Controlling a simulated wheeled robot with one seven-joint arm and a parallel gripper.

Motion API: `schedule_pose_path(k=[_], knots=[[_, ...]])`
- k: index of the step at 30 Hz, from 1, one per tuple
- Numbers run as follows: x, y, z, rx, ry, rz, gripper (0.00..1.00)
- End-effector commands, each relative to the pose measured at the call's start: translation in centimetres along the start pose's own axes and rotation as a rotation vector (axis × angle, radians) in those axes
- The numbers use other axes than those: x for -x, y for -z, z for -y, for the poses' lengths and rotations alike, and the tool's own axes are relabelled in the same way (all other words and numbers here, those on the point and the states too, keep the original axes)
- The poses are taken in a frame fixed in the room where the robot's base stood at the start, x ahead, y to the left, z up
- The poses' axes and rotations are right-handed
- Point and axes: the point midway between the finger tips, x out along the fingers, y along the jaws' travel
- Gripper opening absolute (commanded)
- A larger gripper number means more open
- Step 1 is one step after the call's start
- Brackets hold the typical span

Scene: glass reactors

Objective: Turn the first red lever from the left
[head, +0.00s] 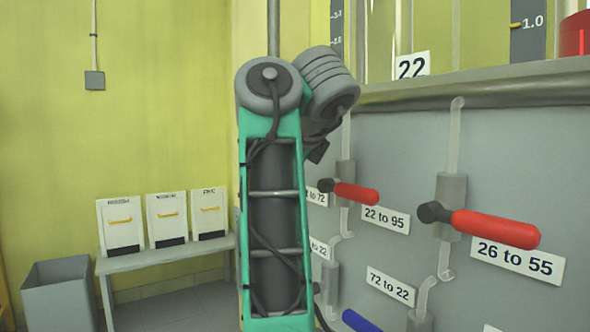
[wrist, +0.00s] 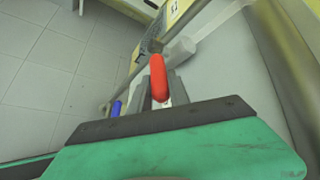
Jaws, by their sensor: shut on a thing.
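In the wrist view a red lever (wrist: 158,78) lies between the two grey fingers of my gripper (wrist: 161,90), which is shut on it. Its grey pivot end is beyond the handle. In the head view my arm hides my gripper and the held lever, near a partly covered label ending "to 72" (head: 316,197). Two other red levers show there. One is above the label "22 to 95" (head: 385,218), with its red handle (head: 356,194) pointing right. The other red lever (head: 495,229), at "26 to 55", also points right and slightly down.
A blue lever (head: 360,321) is low on the grey panel, by "72 to 22" (head: 391,286). A blue handle (wrist: 116,108) also shows in the wrist view. At left, white boxes (head: 166,216) stand on a bench by a grey bin (head: 60,292). Tiled floor (wrist: 50,75) is clear.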

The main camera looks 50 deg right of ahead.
Motion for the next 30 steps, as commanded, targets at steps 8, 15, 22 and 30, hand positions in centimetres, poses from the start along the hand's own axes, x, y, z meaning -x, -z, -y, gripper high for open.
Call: schedule_pose_path(k=[8, 15, 22, 30], knots=[[-0.1, -0.1, 0.0, 0.003, 0.0, 0.0, 0.34], [0.0, 0.0, 0.1, 0.002, 0.001, -0.001, 0.44], [1.2, -0.1, 0.2, 0.002, 0.004, 0.0, 0.44], [6.5, -0.3, 0.3, 0.003, 0.002, 0.0, 0.44]])
